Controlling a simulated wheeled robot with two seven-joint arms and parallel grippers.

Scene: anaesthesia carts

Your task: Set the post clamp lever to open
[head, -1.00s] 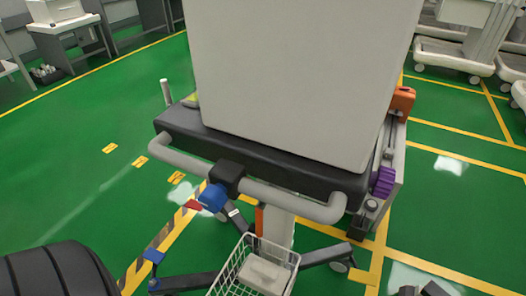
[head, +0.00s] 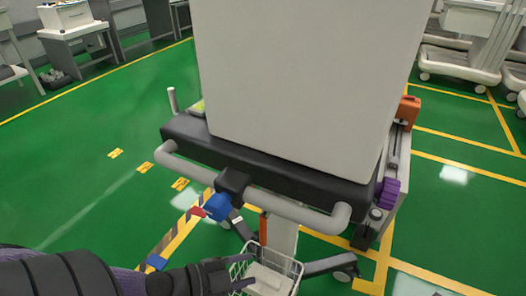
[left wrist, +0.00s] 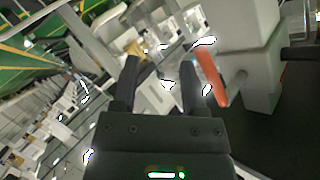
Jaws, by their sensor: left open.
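A cart's grey push handle (head: 182,170) carries a black clamp block (head: 234,181) with a blue part (head: 219,206) and a small red tip (head: 198,212). Below the handle, an orange lever-like piece (head: 263,226) stands roughly upright beside the pale post (head: 283,240). An orange lever (left wrist: 210,76) also shows in the left wrist view, close to the right finger and in front of a pale post (left wrist: 257,55). My left gripper (head: 240,272) is open at the wire basket, below the handle; its two fingers (left wrist: 157,80) have nothing visible between them. My right gripper is out of view.
A white wire basket (head: 295,268) hangs low on the cart, partly behind my left gripper. A large grey panel (head: 300,80) stands above the dark cart top. A purple knob (head: 389,193) is at the cart's right side. Green floor is free to the left.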

